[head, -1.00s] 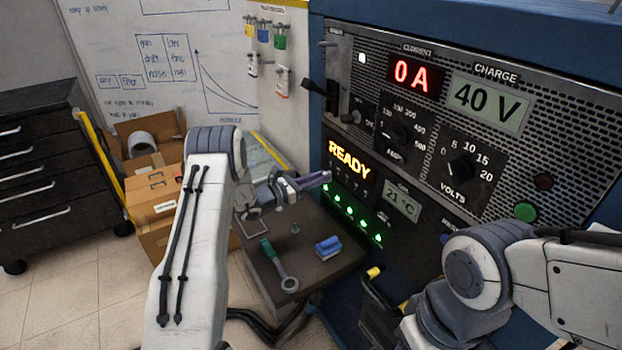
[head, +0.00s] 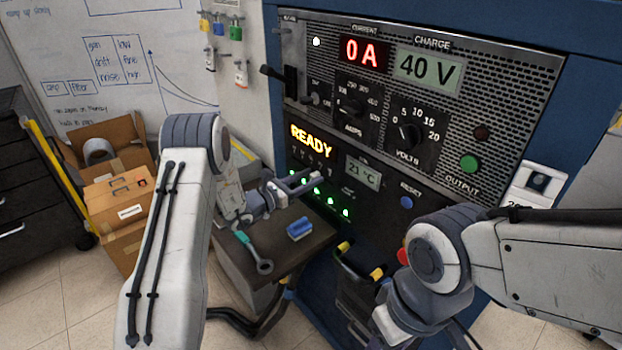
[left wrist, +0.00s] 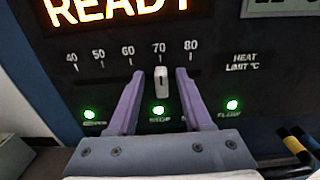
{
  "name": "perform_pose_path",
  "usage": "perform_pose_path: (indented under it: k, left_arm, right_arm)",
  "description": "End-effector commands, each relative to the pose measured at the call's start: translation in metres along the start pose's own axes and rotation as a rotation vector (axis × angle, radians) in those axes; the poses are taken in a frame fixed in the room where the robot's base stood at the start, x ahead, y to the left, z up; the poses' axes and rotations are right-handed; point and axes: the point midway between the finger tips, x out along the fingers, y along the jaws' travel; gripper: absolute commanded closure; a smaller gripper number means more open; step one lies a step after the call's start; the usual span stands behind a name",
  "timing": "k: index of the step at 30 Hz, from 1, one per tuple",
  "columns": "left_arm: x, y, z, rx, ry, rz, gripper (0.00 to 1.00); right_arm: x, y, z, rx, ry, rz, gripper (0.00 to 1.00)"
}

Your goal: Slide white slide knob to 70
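The white slide knob (left wrist: 161,82) stands in its slot on the dark panel in the left wrist view. It sits just below the 70 mark (left wrist: 160,47) of a scale running from 40 to 80. My left gripper (left wrist: 159,74) is open, its two purple fingers on either side of the knob with a gap at each side. In the head view my left gripper (head: 318,176) is at the panel below the READY display (head: 312,140); the knob cannot be made out there. My right arm shows at the right of the head view, but its gripper does not.
Green lights (left wrist: 158,110) run below the slot. Above are voltage and current dials. Yellow-tipped handles (head: 377,273) stick out low on the panel.

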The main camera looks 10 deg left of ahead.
Motion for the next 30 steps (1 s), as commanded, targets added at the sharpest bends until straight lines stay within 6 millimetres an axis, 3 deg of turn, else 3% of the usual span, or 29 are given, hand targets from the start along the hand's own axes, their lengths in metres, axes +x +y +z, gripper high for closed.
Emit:
perform_pose_path:
  k: [8,21,30]
  left_arm:
    - [-0.005,-0.001,-0.002,-0.001,0.002,-0.002,0.50]
    - [-0.084,0.000,-0.002,-0.002,0.001,0.001,0.50]
    - [-0.103,-0.002,0.000,0.001,0.000,-0.004,0.50]
  right_arm:
    - [0.003,0.000,0.000,0.000,0.000,0.000,0.50]
    - [0.021,0.002,0.001,0.000,0.000,0.000,0.50]
    - [0.024,0.002,0.001,0.000,0.000,0.000,0.50]
